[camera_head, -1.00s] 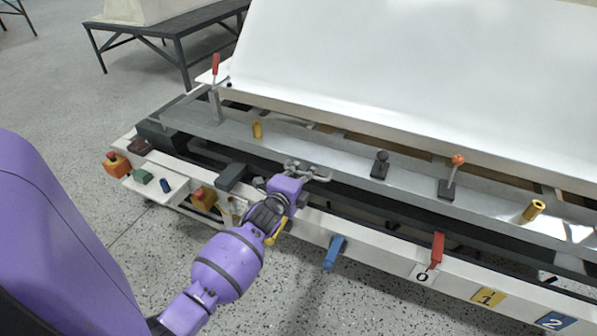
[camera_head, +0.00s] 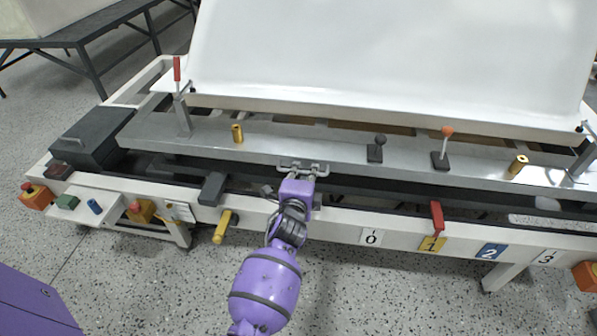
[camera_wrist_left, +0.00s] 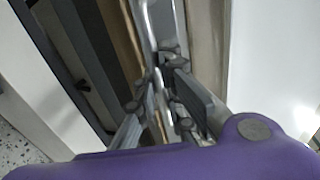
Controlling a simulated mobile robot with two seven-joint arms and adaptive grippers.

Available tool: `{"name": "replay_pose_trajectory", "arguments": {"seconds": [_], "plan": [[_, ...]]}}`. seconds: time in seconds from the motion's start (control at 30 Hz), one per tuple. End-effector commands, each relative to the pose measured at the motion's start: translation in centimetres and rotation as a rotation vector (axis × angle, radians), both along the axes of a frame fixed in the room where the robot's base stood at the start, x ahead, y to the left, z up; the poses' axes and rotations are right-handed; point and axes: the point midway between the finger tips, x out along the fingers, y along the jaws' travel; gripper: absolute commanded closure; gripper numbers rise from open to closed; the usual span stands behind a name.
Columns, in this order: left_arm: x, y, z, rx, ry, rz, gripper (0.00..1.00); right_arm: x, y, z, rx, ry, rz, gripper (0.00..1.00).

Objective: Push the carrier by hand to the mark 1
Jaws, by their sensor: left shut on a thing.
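The carrier (camera_head: 335,154) is a long grey metal plate lying along the bench, with upright levers and brass pegs on it. My left gripper (camera_head: 303,168) is shut on the bar handle at the carrier's front edge. In the left wrist view the gripper's fingers (camera_wrist_left: 165,95) close around a shiny bar (camera_wrist_left: 147,22). A red pointer (camera_head: 437,217) hangs over the front rail, directly above the yellow plate of mark 1 (camera_head: 432,243). Mark 0 (camera_head: 371,237) is to its left, and mark 2 (camera_head: 489,251) and mark 3 (camera_head: 547,257) to its right. My right gripper is out of view.
A large white shell (camera_head: 390,60) stands behind the carrier. A yellow handle (camera_head: 224,227) sticks out of the front rail left of my arm. Red, green and blue controls (camera_head: 67,202) sit at the left end. The speckled floor in front is clear.

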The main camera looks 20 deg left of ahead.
Motion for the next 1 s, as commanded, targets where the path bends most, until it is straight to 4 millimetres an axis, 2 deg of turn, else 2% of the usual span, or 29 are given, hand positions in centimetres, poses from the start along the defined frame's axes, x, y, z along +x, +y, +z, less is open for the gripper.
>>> {"name": "replay_pose_trajectory", "arguments": {"seconds": [0.03, 0.37, 0.4, 0.43, 0.77, 0.87, 1.0], "plan": [[-0.1, 1.1, 0.2, 0.012, 0.000, 0.016, 1.00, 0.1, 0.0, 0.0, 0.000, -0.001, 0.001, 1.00], [0.0, 0.7, 0.2, 0.011, 0.000, 0.011, 1.00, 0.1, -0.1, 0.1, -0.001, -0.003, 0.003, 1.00], [0.0, 0.7, 0.2, 0.010, -0.001, 0.010, 0.88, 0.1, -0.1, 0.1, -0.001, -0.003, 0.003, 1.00], [0.0, 0.6, 0.2, 0.009, 0.000, 0.009, 0.84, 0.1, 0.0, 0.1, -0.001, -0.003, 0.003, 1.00], [-0.2, 0.5, 0.0, 0.007, 0.003, 0.009, 0.83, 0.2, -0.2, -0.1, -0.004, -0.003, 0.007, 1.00], [-0.9, 0.3, 0.1, 0.007, 0.002, 0.008, 0.83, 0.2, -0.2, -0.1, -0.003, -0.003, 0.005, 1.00], [-3.2, -0.2, 0.5, 0.007, 0.003, 0.009, 0.83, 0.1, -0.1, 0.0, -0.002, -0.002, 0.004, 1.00]]}}
